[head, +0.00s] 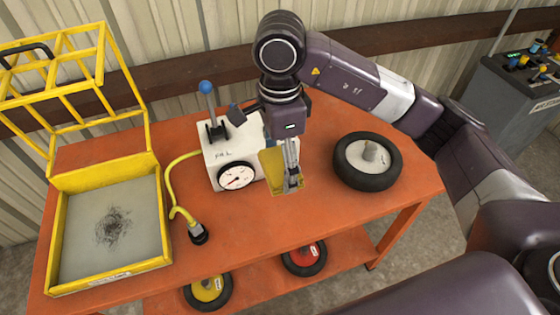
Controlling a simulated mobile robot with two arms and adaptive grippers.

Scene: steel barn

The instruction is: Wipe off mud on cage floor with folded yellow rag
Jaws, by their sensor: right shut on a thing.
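The yellow cage (57,183) stands open at the left end of the orange table, its barred lid tipped back. A dark mud smear (112,228) marks the middle of its grey floor (82,255). My right gripper (290,182) is shut on the folded yellow rag (272,171), in front of the white gauge box and right of the cage. The fingers hide part of the rag. My left gripper is not in view.
A white box with a gauge (238,177), a blue-knobbed lever and a yellow hose (172,180) stands between the cage and my right gripper. A black-tyred wheel (367,161) lies right on the orange table (270,236). Smaller wheels sit on the lower shelf.

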